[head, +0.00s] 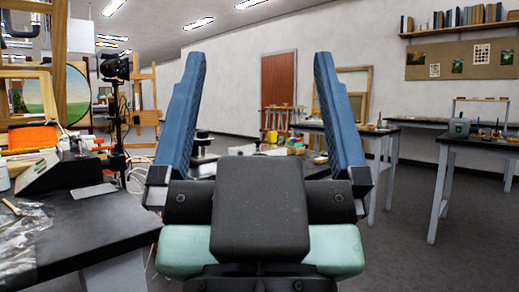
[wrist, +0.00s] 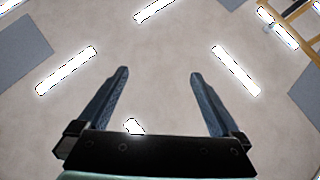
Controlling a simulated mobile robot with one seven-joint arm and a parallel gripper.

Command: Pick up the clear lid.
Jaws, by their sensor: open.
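My gripper (head: 258,58) stands large in the middle of the head view, its two blue fingers pointing up and spread wide apart. It is open with nothing between the fingers. In the wrist view the open gripper (wrist: 158,74) faces the ceiling, and no task object shows there. I cannot make out a clear lid in either view. A flat pale grey piece (head: 95,191) lies on the black bench at left; I cannot tell what it is. My gripper hides part of the scene behind it.
The black bench (head: 90,228) at left holds a crumpled clear plastic sheet (head: 22,240), an orange item (head: 32,138) and other clutter. Further tables with small items stand behind my gripper and at right (head: 490,147). Open grey floor (head: 405,245) lies at right.

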